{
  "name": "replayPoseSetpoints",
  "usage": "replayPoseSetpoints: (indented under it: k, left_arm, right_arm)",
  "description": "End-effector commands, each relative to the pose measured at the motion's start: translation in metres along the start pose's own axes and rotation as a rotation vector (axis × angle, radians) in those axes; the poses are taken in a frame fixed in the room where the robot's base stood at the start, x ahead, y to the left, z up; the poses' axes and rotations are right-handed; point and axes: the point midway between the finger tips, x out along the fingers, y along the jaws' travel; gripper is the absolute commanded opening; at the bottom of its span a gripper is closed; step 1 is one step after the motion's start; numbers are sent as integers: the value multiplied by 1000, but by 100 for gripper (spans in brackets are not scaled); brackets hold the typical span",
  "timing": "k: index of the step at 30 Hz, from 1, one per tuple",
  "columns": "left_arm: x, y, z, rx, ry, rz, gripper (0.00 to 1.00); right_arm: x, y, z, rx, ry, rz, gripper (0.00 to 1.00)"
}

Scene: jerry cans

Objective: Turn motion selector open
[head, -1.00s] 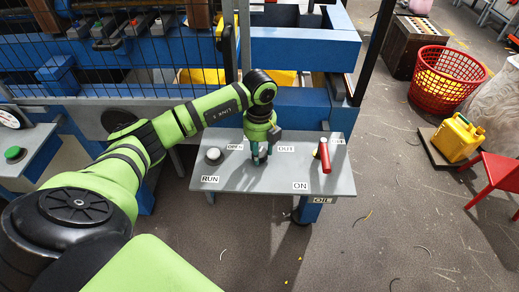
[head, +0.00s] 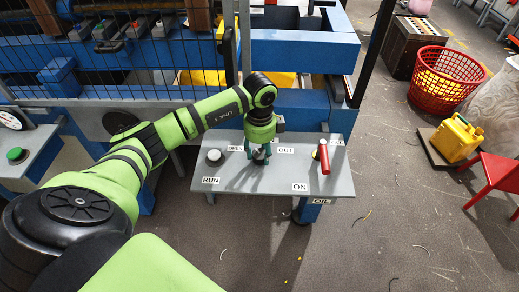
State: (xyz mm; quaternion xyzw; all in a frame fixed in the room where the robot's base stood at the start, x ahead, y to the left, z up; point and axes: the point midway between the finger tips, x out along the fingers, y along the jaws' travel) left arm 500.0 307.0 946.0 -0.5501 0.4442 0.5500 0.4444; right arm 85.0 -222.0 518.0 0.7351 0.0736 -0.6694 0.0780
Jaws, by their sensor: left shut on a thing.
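The motion selector is a small dark knob (head: 259,157) on the grey control panel (head: 240,181), between the OPEN and OUT labels. My left gripper (head: 259,154) points down at the panel and is shut on this knob, with a finger on each side. The fingers and the wrist hide much of the knob, so its exact angle cannot be told. My right gripper is not in view.
A white round button (head: 214,156) sits left on the panel above the RUN label. A red lever (head: 324,157) stands to the right. A blue machine frame is behind. A red basket (head: 444,80) and yellow jerry can (head: 457,139) are on the right.

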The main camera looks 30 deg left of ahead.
Motion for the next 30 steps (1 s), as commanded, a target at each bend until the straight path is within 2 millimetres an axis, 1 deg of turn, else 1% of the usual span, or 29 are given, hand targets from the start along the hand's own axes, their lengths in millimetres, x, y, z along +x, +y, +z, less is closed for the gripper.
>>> replayPoseSetpoints:
  k: [1, 6, 15, 21, 30]
  left_arm:
    - [2, 3, -3, -37, 5, 10, 13]
    - [2, 2, -3, -182, 4, 9, 13]
    - [2, 2, -3, -367, 5, 9, 13]
    - [2, 2, -3, -430, 5, 7, 13]
    - [2, 1, -3, -457, 5, 6, 13]
  right_arm:
    - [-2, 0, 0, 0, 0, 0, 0]
    - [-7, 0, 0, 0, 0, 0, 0]
    - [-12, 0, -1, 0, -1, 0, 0]
    - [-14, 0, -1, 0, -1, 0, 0]
    - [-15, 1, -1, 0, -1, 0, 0]
